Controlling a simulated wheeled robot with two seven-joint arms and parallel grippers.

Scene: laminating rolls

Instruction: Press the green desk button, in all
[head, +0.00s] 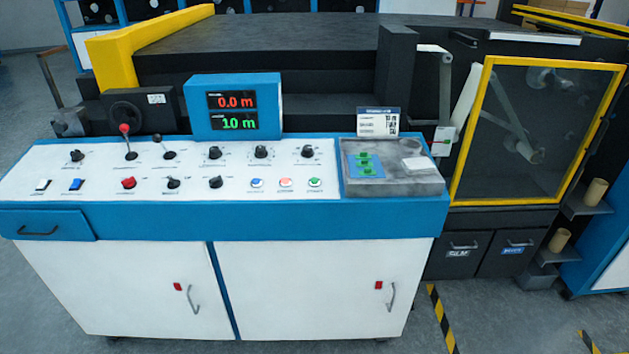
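The green desk button (315,182) is a small round button with a pale rim. It sits at the right end of a row of three on the white sloped panel (110,200) of the control desk. A pinkish-red button (286,183) and a blue button (257,183) are to its left. Neither of my grippers shows in the head view, so nothing is seen touching the button.
Knobs and levers, one red-topped (124,129), stand up from the panel. A display box (236,107) reads 0.0 m and 10 m. A grey tray (395,180) holds green pieces on a blue pad. A yellow-framed door (535,130) is at right.

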